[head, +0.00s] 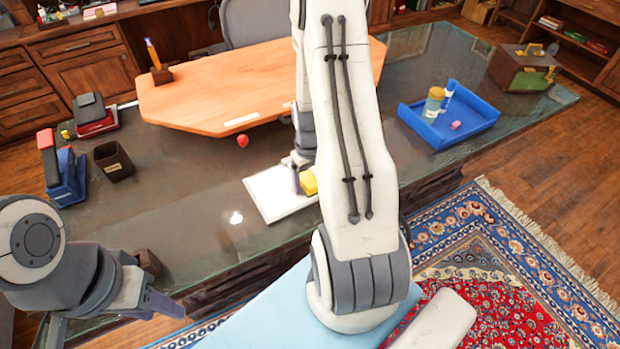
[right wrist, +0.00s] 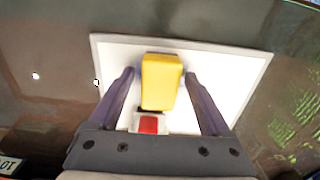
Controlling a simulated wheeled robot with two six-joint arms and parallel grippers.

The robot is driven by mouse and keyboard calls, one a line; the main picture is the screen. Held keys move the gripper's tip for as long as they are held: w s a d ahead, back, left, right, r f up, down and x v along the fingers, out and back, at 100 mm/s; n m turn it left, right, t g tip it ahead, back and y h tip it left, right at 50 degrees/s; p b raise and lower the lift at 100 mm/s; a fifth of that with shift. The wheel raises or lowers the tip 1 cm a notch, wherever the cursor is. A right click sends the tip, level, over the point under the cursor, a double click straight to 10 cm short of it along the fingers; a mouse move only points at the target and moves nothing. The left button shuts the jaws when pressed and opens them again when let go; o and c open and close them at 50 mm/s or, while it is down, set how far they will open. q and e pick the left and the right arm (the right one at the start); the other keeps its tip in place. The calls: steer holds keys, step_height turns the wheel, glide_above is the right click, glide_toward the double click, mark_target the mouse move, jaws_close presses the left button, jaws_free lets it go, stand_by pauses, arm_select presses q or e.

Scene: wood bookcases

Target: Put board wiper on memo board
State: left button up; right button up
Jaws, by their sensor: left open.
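The memo board (head: 268,196) is a white flat panel lying on the dark glass desk, partly hidden by my right arm in the head view. It fills the middle of the right wrist view (right wrist: 225,85). The board wiper (head: 309,184) is a yellow block over the board; in the right wrist view the wiper (right wrist: 161,83) sits between my right fingers. My right gripper (right wrist: 159,76) is open around it, with a gap showing at its left side. Whether the wiper touches the board is hard to tell. My left gripper (head: 160,303) is open and empty at the lower left.
A blue tray (head: 465,130) holds a jar and a pink block. A wooden board (head: 215,88), red ball (head: 243,141), dark cup (head: 113,161) and blue-red stapler-like item (head: 65,172) stand on the desk. The glass left of the memo board is clear.

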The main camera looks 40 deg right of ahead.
step_height(320, 180, up, 12)
steer(key=s+a+r+n, duration=0.1)
steer(key=a+r+n, duration=0.15)
steer(key=a, duration=0.65)
steer(key=a+r+n, duration=0.2)
steer(key=a+r, duration=0.2)
steer(key=a, duration=0.6)
steer(key=s+a+r+n, duration=0.1)
steer(key=s+a+n, duration=0.1)
steer(key=s+a, duration=0.4)
steer(key=s+a+r+n+y, duration=0.1)
steer(key=s+a+n, duration=0.2)
steer(key=s+a, duration=0.3)
steer(key=shift+s+a+r, duration=0.15)
steer(key=shift+s+r, duration=0.25)
steer(key=shift+s, duration=0.8)
